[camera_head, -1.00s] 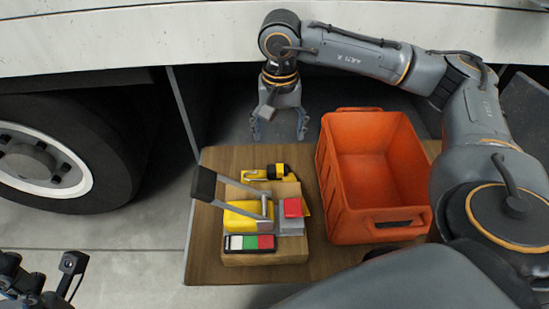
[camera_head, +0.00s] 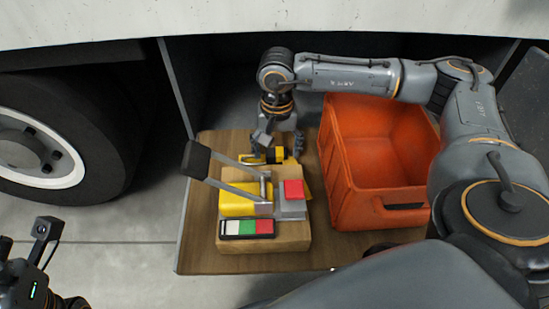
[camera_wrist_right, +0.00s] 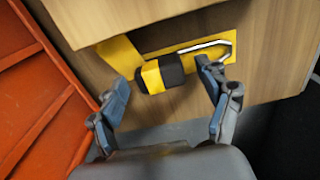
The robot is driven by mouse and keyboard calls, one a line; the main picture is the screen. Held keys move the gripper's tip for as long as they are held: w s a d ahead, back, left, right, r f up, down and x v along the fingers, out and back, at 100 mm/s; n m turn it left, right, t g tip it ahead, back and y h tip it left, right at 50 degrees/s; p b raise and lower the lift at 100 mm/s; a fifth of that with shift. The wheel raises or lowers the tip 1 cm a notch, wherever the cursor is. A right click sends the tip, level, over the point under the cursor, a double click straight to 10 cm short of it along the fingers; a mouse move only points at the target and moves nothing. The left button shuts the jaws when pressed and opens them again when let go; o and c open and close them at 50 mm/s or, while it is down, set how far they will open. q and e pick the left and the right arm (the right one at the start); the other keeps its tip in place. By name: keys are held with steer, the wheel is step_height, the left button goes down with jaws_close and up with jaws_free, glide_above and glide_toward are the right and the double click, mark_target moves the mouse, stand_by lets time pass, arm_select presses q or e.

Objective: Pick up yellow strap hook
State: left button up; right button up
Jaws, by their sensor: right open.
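The yellow strap hook (camera_head: 270,156) lies at the back of the wooden board behind the yellow handled device. In the right wrist view it shows as a black cylinder with a yellow band (camera_wrist_right: 152,77), a bent silver hook and a yellow strap. My right gripper (camera_head: 280,146) is open and empty at the hook. Its fingers partly cover the hook in the head view. In the right wrist view, the fingertips (camera_wrist_right: 160,82) stand apart on either side of the black cylinder. Whether they touch it I cannot tell. Only my left wrist shows, at the lower left; its jaws are hidden.
An orange crate (camera_head: 337,200), open and empty, stands right of the hook. A truck wheel (camera_head: 50,150) is at left.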

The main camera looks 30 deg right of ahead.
steer(key=c, duration=1.3)
